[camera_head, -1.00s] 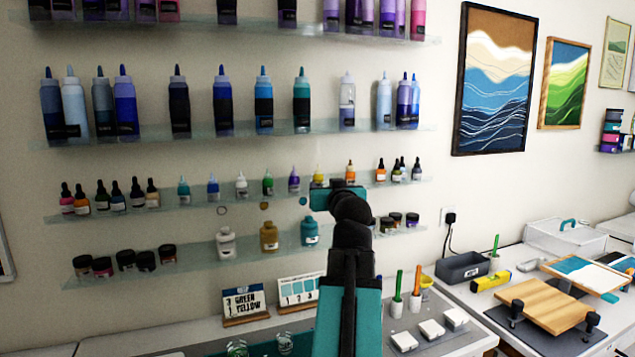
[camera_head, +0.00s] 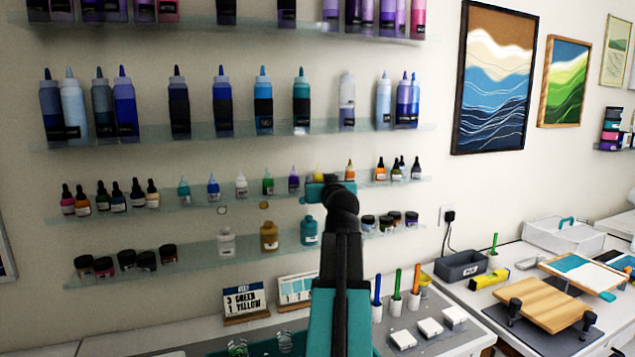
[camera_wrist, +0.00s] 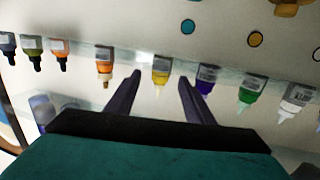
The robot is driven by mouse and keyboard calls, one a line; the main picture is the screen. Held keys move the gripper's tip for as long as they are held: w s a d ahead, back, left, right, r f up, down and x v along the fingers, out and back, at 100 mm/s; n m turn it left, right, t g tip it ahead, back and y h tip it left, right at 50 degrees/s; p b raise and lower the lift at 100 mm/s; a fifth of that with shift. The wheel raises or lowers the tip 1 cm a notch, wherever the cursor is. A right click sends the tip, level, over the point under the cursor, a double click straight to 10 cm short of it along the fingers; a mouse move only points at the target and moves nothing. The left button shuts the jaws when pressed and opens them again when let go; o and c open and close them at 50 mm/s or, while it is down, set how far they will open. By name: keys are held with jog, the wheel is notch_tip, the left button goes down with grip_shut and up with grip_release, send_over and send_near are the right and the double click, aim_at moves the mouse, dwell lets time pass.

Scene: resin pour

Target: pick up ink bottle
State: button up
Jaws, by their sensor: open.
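A row of small ink bottles stands on the narrow glass shelf (camera_head: 215,204). The yellow bottle (camera_head: 318,177) is partly hidden behind my gripper (camera_head: 316,190) in the head view. In the wrist view, which is upside down, my gripper (camera_wrist: 160,80) is open, its two dark fingers apart, and the yellow bottle (camera_wrist: 161,70) appears between them, not gripped. I cannot tell how far ahead of the fingertips it is. A purple bottle (camera_wrist: 207,77) and a green bottle (camera_wrist: 248,90) are to its right there; an orange bottle (camera_wrist: 104,66) is to its left.
A shelf below holds larger bottles, including a teal one (camera_head: 309,231), and dark-lidded jars. Taller bottles fill the shelf above (camera_head: 215,134). A card reading "3 GREEN 1 YELLOW" (camera_head: 243,300) stands on the counter.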

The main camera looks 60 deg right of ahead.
aim_at(318, 168)
jog(key=shift+w+d, duration=0.1)
jog(key=shift+d, duration=0.05)
jog(key=shift+w+d+p, duration=0.45)
jog(key=shift+p, duration=0.05)
jog(key=shift+p+x, duration=0.65)
jog(key=shift+x, duration=1.2)
jog(key=shift+a+f, duration=0.15)
jog(key=c, duration=1.1)
jog(key=shift+c, duration=0.2)
jog(key=shift+r+b, duration=0.75)
jog(key=shift+r, duration=1)
jog(key=s+a+b, duration=0.1)
jog(key=s+a, duration=0.1)
jog(key=s, duration=0.3)
jog(key=s+a+r+b, duration=0.1)
jog(key=s+a, duration=0.1)
jog(key=s, duration=0.2)
jog(key=s+a+b, duration=0.2)
jog(key=s, duration=0.3)
jog(key=shift+s+a+r, duration=0.25)
jog(key=shift+s+a, duration=0.05)
